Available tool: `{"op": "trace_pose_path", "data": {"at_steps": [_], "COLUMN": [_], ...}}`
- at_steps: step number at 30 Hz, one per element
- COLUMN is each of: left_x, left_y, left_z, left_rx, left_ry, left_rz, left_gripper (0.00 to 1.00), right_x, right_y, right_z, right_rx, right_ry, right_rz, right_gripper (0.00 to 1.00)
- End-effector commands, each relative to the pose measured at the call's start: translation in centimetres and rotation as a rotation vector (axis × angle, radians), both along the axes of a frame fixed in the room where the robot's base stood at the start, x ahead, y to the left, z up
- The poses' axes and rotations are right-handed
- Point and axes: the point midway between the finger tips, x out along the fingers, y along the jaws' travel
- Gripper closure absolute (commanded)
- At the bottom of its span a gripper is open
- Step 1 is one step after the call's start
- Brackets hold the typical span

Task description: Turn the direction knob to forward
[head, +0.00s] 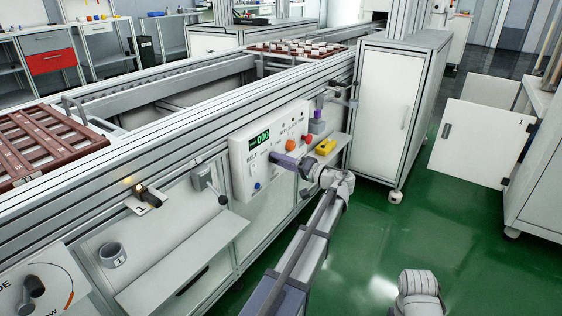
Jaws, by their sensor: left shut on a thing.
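The white control panel (240,154) is on the side of the conveyor frame, with a green display reading 000. My left gripper (280,160) is at the panel's lower middle, its purple-grey fingers pointing left toward the panel face. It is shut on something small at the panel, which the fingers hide. The direction knob is not clearly visible, so I cannot tell its setting; it may be the thing between the fingers. A part of my right arm shows at the bottom right, but its gripper is out of view.
The panel also has a blue button (257,186), an orange button (290,145) and a red button (307,139). A yellow box (325,147) sits just right. Another panel with a dark knob (33,285) is at the lower left. Green floor (390,240) is open to the right.

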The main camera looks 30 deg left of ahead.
Motion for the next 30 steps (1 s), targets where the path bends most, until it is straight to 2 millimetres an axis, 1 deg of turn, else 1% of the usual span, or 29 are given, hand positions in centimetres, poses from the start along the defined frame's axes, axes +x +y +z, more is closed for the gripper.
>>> {"op": "trace_pose_path", "data": {"at_steps": [6, 15, 21, 30], "left_x": [0.02, 0.03, 0.03, 0.04], "left_y": [-0.05, -0.05, -0.06, -0.06], "left_z": [0.01, 0.04, 0.06, 0.06], "left_rx": [0.016, 0.036, 0.045, 0.054], "left_ry": [0.203, 0.459, 0.584, 0.689], "left_rz": [-0.001, -0.001, -0.001, -0.001], "left_gripper": [1.00, 1.00, 1.00, 1.00], "right_x": [0.00, 0.00, -0.01, 0.00], "right_y": [0.00, 0.00, 0.00, 0.00], "right_z": [0.03, 0.06, 0.08, 0.09], "right_rx": [0.000, 0.000, 0.000, 0.000], "right_ry": [0.000, 0.000, 0.000, 0.000], "right_rz": [0.000, 0.000, 0.000, 0.000], "right_gripper": [1.00, 1.00, 1.00, 1.00]}}
